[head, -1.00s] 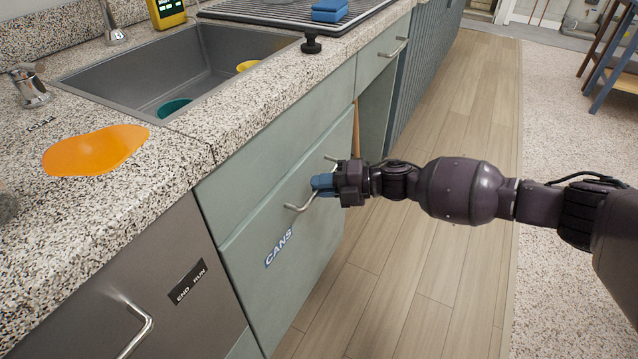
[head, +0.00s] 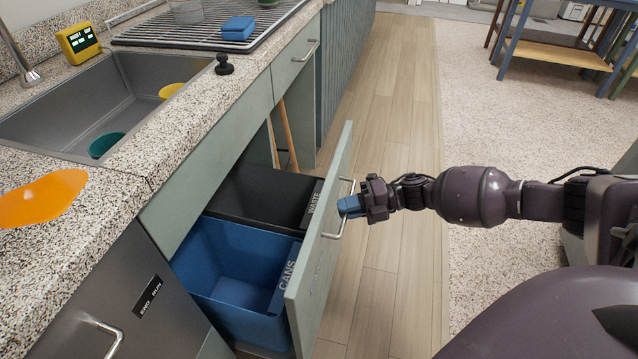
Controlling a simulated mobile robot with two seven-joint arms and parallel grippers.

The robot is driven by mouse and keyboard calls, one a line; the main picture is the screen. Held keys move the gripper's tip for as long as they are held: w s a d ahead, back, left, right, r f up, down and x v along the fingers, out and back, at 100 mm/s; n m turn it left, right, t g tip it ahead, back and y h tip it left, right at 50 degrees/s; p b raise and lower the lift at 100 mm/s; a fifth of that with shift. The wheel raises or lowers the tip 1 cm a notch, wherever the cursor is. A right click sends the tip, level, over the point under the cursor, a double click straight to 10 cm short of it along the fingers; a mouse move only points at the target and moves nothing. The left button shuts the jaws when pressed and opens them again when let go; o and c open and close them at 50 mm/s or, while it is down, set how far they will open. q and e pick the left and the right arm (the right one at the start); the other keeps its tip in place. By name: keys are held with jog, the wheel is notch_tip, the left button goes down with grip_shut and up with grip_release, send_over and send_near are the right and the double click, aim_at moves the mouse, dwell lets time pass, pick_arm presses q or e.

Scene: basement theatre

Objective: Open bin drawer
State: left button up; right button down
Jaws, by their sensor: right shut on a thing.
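The bin drawer (head: 318,262) stands pulled out from under the counter, its green front panel seen nearly edge-on. Inside it are a blue bin (head: 225,261) marked CANS and, behind it, a black bin (head: 262,203) marked WASTE. Both look empty from here. My right gripper (head: 352,207), with blue fingertips, is shut on the drawer's metal handle (head: 340,225). The arm reaches in from the right. My left gripper is not in view.
The counter (head: 135,170) holds a sink (head: 95,100), an orange mat (head: 42,199) and a drying rack (head: 200,35). A dishwasher front with a handle (head: 105,335) is at lower left. A wooden stick (head: 287,135) leans behind the drawer. The wood floor (head: 400,130) is clear.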

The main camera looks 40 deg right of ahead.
pick_arm(q)
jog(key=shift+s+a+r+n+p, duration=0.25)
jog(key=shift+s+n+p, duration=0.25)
jog(key=shift+p, duration=0.65)
pick_arm(e)
jog(key=s+d, duration=1.1)
jog(key=s, duration=0.3)
jog(key=shift+s+d, duration=0.35)
jog(key=c, duration=1.2)
grip_release()
jog(key=v, duration=1)
jog(key=shift+s+d+r, duration=0.15)
jog(key=shift+s+d, duration=0.05)
jog(key=shift+d, duration=0.15)
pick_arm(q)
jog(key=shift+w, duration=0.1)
